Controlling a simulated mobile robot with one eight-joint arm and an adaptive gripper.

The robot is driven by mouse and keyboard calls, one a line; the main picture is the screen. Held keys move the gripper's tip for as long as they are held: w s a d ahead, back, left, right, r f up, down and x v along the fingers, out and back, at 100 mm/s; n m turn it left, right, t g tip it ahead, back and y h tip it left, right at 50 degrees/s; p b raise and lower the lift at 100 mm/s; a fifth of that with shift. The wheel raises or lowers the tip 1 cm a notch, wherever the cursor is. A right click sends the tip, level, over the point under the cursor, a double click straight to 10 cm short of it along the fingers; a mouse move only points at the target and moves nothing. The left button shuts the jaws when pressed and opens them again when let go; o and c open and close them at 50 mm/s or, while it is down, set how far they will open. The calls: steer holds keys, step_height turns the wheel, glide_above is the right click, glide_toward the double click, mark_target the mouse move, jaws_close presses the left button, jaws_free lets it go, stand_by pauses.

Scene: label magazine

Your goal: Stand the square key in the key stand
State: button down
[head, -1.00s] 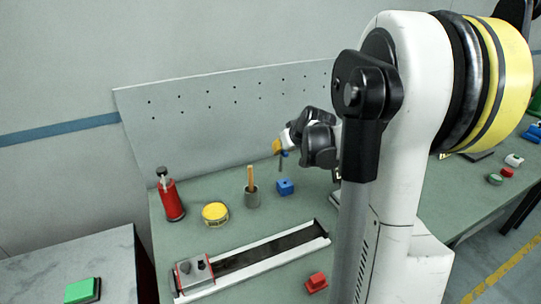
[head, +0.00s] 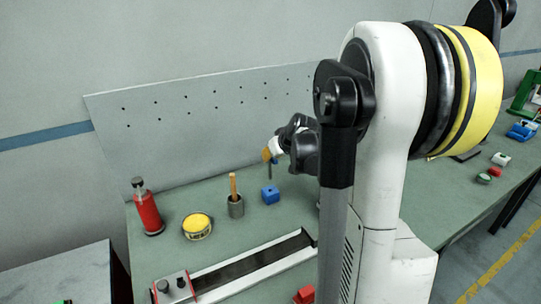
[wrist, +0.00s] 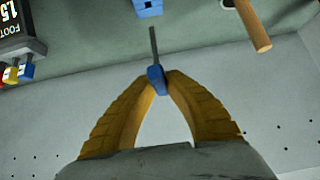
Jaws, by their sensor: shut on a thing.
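My gripper (head: 268,156) is shut on the square key (wrist: 154,62), which has a blue head and a thin grey shaft. In the wrist view the yellow fingers (wrist: 157,82) pinch the blue head, and the shaft points away from them. In the head view the shaft hangs downward above the bench. The key stand (head: 270,196) looks to be the small blue block with a dark hole in its top. It also shows at the top edge of the wrist view (wrist: 148,9), beyond the shaft tip. The key is apart from the block, above it.
A grey cup (head: 236,209) holding a wooden stick stands left of the block. A yellow tin (head: 197,228) and red bottle (head: 148,213) stand further left. A rail (head: 250,264) lies in front. A perforated panel (head: 190,130) rises behind. A labelled black box (wrist: 18,30) shows in the wrist view.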

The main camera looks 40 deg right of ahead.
steer(key=shift+f+b, duration=1.35)
steer(key=shift+f, duration=0.75)
steer(key=shift+f+b, duration=1.85)
steer(key=shift+f, duration=0.5)
steer(key=c, duration=1.4)
jaws_free()
steer(key=shift+c, duration=0.2)
steer(key=shift+s, duration=0.1)
steer(key=v, duration=1.2)
steer(key=shift+a, duration=0.1)
steer(key=s+a+n+y, duration=0.1)
steer(key=s+a, duration=0.2)
steer(key=a, duration=1.4)
steer(key=s+a+f+n+g+y, duration=0.1)
steer(key=s+a+f, duration=0.2)
steer(key=s+a, duration=0.7)
steer(key=a, duration=0.4)
steer(key=shift+s+f+n+g, duration=0.15)
steer(key=shift+f+n+g, duration=0.15)
steer(key=shift+f+g, duration=0.1)
